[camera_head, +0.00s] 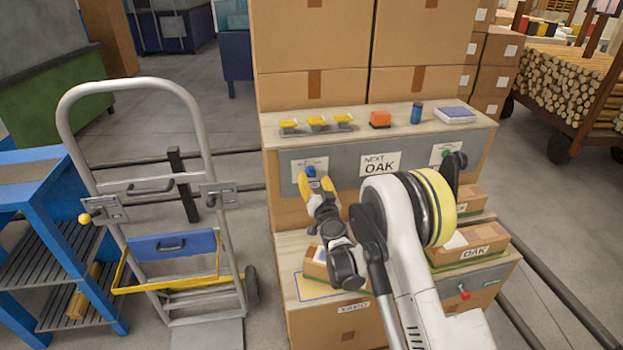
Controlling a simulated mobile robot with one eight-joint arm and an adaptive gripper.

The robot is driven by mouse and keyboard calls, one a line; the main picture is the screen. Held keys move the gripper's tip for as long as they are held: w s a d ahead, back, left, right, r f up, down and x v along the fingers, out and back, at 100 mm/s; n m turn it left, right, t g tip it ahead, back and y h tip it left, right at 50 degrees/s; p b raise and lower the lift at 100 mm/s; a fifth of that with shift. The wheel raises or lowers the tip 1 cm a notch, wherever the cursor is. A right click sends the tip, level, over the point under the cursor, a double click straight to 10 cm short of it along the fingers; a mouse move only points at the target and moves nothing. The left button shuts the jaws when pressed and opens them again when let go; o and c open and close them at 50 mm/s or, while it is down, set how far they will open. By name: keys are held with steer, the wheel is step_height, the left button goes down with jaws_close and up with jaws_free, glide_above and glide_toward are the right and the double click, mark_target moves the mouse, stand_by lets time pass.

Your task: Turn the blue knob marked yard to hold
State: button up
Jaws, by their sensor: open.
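The blue knob (310,171) sits on a pale plate at the left of the grey panel (340,166). The print on its plate is too small to read. My gripper (313,182) is open, with its yellow fingertips right at the knob, just below and around its lower part. I cannot tell whether the fingers touch it. The knob's lower side and its pointer setting are hidden by the fingers.
A green knob (447,154) on another plate is at the panel's right, beside a "NEXT OAK" sign (380,164). Yellow-topped items, an orange block (380,119) and a blue can (416,113) stand on the shelf above. Boxes (468,246) lie below; a hand truck (160,200) stands left.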

mark_target(312, 176)
steer(key=shift+b+x, duration=0.35)
steer(key=shift+x, duration=1.25)
jaws_close()
